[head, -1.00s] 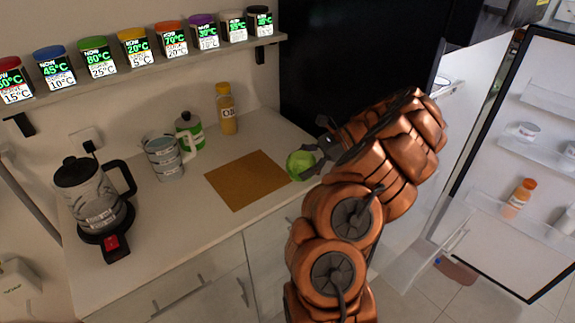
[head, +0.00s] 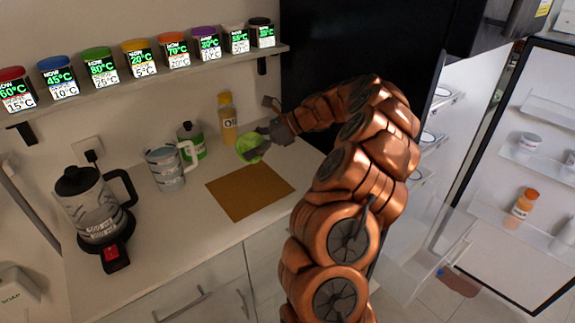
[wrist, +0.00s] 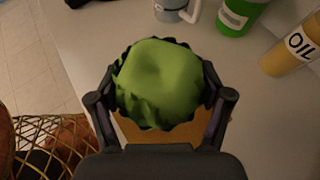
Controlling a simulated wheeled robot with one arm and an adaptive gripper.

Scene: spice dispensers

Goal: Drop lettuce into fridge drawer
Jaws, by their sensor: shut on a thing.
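The lettuce (head: 250,147) is a round green head held above the counter, near the back edge of the brown board. My gripper (head: 262,140) is shut on it. In the wrist view the lettuce (wrist: 160,84) sits between both fingers of my gripper (wrist: 160,95), with the brown board partly hidden below. The fridge (head: 440,130) stands open at the right, its door (head: 500,180) swung out. Clear drawers or shelves (head: 425,150) show inside it, partly hidden behind my arm.
The brown board (head: 250,192) lies on the counter (head: 160,240). An oil bottle (head: 228,120), a green-labelled bottle (head: 190,140), a measuring jug (head: 165,170) and a kettle (head: 92,205) stand behind and left. A shelf of spice dispensers (head: 140,60) hangs above. A dark panel (head: 340,60) stands between counter and fridge.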

